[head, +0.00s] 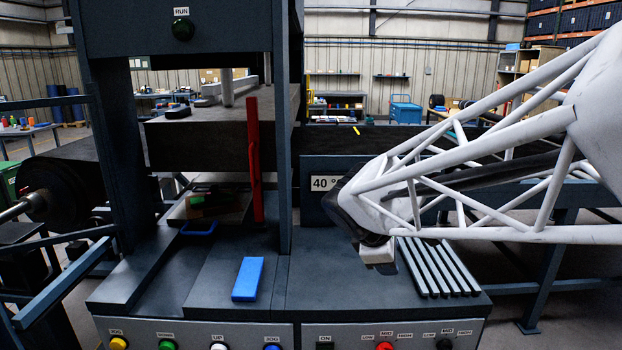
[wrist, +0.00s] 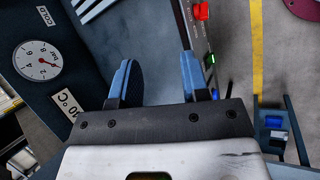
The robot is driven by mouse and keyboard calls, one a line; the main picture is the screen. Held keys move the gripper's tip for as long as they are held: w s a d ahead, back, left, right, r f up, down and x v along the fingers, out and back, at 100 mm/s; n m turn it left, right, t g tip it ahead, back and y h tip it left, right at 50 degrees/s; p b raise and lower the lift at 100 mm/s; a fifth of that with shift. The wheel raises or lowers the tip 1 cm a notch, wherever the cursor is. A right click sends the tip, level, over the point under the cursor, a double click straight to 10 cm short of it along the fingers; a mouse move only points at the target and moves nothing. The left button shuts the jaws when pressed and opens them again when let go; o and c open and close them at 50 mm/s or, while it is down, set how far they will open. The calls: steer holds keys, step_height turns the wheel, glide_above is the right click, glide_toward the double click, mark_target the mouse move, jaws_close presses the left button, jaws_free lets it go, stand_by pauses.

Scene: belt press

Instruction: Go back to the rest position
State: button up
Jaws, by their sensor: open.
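My gripper (wrist: 155,80) shows in the wrist view with its two blue-faced fingers apart and nothing between them. Grey surface shows through the gap. In the head view the gripper end (head: 378,256) of my white lattice arm is over the right part of the press's front ledge (head: 330,272), left of several dark ridged bars (head: 440,267). Its fingers cannot be made out there. A blue block (head: 248,279) lies on the ledge to the left, apart from the gripper.
The press frame (head: 285,130) stands at left, with a red upright handle (head: 254,160) in its opening. A row of buttons (head: 385,346) runs along the front panel. A pressure gauge (wrist: 37,60) shows at the left of the wrist view.

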steer(key=s+d+f+m+y, duration=0.1)
steer(key=s+f+m+y, duration=0.1)
steer(key=s+m, duration=0.5)
steer(key=s+d+f+m+g+y, duration=0.1)
steer(key=s+d+m+y, duration=0.1)
steer(key=s+m, duration=0.6)
steer(key=s+y, duration=0.1)
steer(key=s, duration=0.6)
steer(key=shift+d+f+g, duration=0.2)
steer(key=shift+f+g, duration=0.1)
steer(key=shift+f, duration=0.05)
